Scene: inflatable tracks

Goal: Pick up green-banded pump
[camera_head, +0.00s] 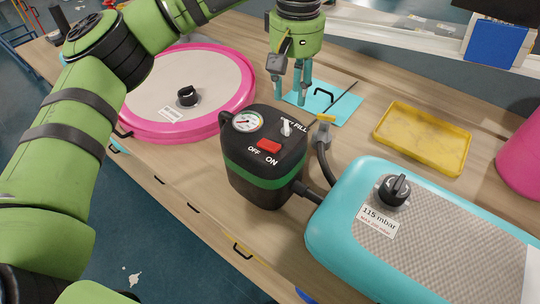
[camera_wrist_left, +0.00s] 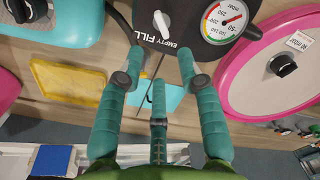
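The green-banded pump (camera_head: 262,178) is a black box with a gauge, a red OFF/ON switch and a fill lever. It stands upright on the wooden bench in the middle of the head view. Its top shows at the upper edge of the left wrist view (camera_wrist_left: 185,22). My left gripper (camera_head: 303,98) points down behind the pump, over a cyan mat. In the left wrist view the teal fingers (camera_wrist_left: 160,68) are spread and empty, below the pump in the picture. My right gripper is not in view.
A teal inflatable track (camera_head: 345,222) lies right of the pump, with a hose between them. A pink round inflatable (camera_head: 230,75) lies left. The cyan mat (camera_head: 345,113) has a black handle. A yellow tray (camera_head: 425,135) lies back right. The bench edge is close in front.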

